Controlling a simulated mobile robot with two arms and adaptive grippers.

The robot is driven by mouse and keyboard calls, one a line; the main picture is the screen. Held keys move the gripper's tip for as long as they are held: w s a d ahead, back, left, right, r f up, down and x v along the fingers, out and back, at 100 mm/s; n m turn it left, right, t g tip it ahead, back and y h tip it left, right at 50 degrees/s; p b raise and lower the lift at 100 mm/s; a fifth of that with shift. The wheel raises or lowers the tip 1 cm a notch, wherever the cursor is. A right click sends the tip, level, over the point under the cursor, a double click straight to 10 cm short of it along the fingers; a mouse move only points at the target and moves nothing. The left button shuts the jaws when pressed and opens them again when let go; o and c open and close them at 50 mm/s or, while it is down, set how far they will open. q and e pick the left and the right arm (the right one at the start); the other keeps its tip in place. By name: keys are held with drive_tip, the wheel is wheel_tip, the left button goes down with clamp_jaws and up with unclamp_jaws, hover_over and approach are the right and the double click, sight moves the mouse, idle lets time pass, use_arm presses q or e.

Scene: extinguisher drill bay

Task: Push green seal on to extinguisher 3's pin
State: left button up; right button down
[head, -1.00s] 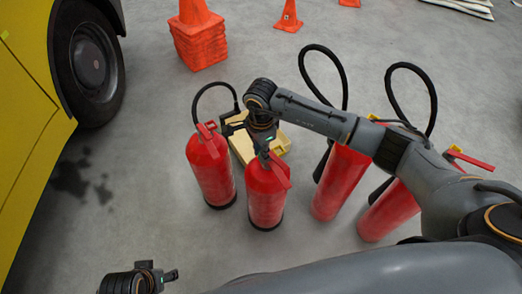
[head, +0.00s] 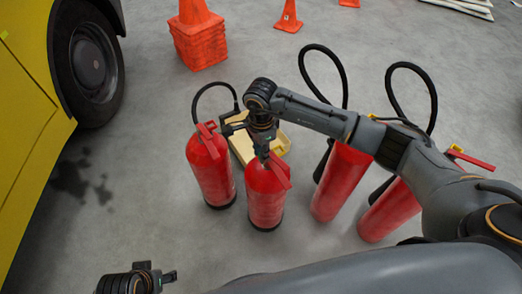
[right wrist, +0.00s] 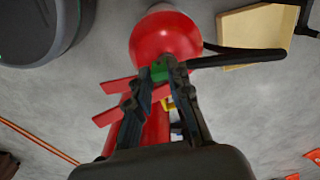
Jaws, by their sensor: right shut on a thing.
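My right gripper (head: 264,156) points down at the head of the second red extinguisher from the left (head: 265,201). In the right wrist view its fingers (right wrist: 160,76) are shut on a small green seal (right wrist: 159,73), right against the red extinguisher's top (right wrist: 166,40). The pin is hidden, and I cannot tell whether the seal is on it. I cannot read any number on the extinguishers. My left gripper (head: 170,276) is low at the left of the head view; its jaw opening is unclear.
Another red extinguisher (head: 211,172) stands close on the left, and two taller ones (head: 341,181) (head: 391,212) stand to the right with black hoses. A yellowish tray (head: 243,151) lies behind my right gripper. Orange cones (head: 197,40) and a yellow vehicle (head: 28,120) are farther off.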

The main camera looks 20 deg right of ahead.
drive_tip(key=c, duration=1.1)
unclamp_jaws()
drive_tip(key=shift+c, duration=0.2)
wheel_tip(320, 180, up, 12)
